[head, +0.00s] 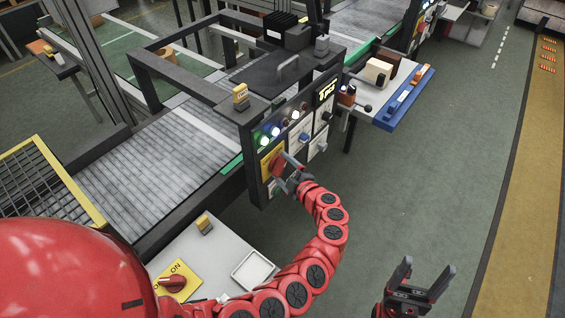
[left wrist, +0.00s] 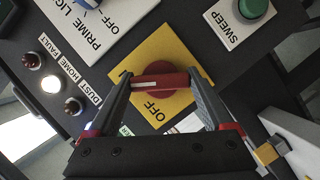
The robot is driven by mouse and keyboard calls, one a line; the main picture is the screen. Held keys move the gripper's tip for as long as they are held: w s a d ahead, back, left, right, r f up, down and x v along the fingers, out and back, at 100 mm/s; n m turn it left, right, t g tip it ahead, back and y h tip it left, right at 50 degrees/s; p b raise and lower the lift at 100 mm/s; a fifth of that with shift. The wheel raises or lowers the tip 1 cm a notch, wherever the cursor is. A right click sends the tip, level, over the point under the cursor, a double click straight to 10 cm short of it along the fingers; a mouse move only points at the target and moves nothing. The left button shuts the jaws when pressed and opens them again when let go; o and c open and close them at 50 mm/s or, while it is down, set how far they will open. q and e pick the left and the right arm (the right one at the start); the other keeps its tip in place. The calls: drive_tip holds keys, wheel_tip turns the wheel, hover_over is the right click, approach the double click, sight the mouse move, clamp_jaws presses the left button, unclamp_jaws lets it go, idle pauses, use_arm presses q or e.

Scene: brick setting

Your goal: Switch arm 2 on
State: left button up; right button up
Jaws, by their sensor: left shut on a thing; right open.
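A yellow plate (head: 268,163) with a red rotary switch sits low on the black panel. In the left wrist view, the yellow plate (left wrist: 187,101) bears the word OFF and a round red knob with a red bar handle (left wrist: 160,81). My left gripper (head: 286,169) is at this switch, with its fingers at the two ends of the bar, shut on it; the left wrist view shows its fingers too (left wrist: 162,90). The handle lies across the picture, just above the word OFF; no ON label is visible there. My right gripper (head: 425,280) is open and empty, low over the floor.
Beside the switch are a green SWEEP button (left wrist: 254,9), a PRIME LIGHT dial (left wrist: 88,4) and small lamps, one lit white (left wrist: 51,84). Another yellow plate with a red switch (head: 174,284), marked ON, lies on a white table (head: 222,238). Floor at right is clear.

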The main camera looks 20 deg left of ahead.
use_arm(q)
drive_tip(key=shift+m+g+p, duration=0.4)
drive_tip(key=shift+m+g, duration=0.1)
drive_tip(key=shift+m, duration=0.2)
drive_tip(key=o, duration=1.1)
drive_tip(key=shift+o, duration=0.2)
